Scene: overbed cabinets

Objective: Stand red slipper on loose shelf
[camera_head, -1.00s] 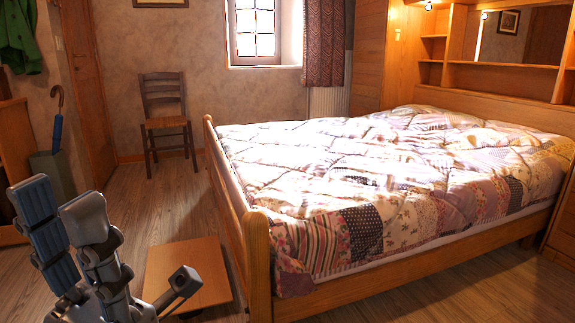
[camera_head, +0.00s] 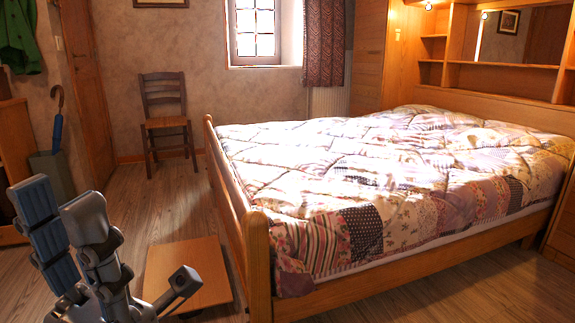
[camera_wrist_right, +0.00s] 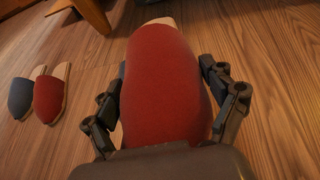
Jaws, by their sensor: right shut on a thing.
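A red slipper (camera_wrist_right: 165,85) fills the middle of the right wrist view, its rounded red upper facing the camera. My right gripper (camera_wrist_right: 164,98) is shut on it, with one finger on each side. A second red slipper (camera_wrist_right: 50,95) lies on the floor at the left of that view. The right gripper and both red slippers are not visible in the head view. A flat wooden board (camera_head: 196,257), which looks like the loose shelf, is low by the bed's foot. My left gripper (camera_head: 62,225) is open and empty at the lower left, left of the board.
A bed (camera_head: 390,180) with a patchwork quilt fills the right side. A chair (camera_head: 166,122) stands by the back wall, and an umbrella stand (camera_head: 52,172) is at the left. A blue-grey slipper (camera_wrist_right: 21,98) lies beside the floor's red one. Wooden floor is clear between chair and board.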

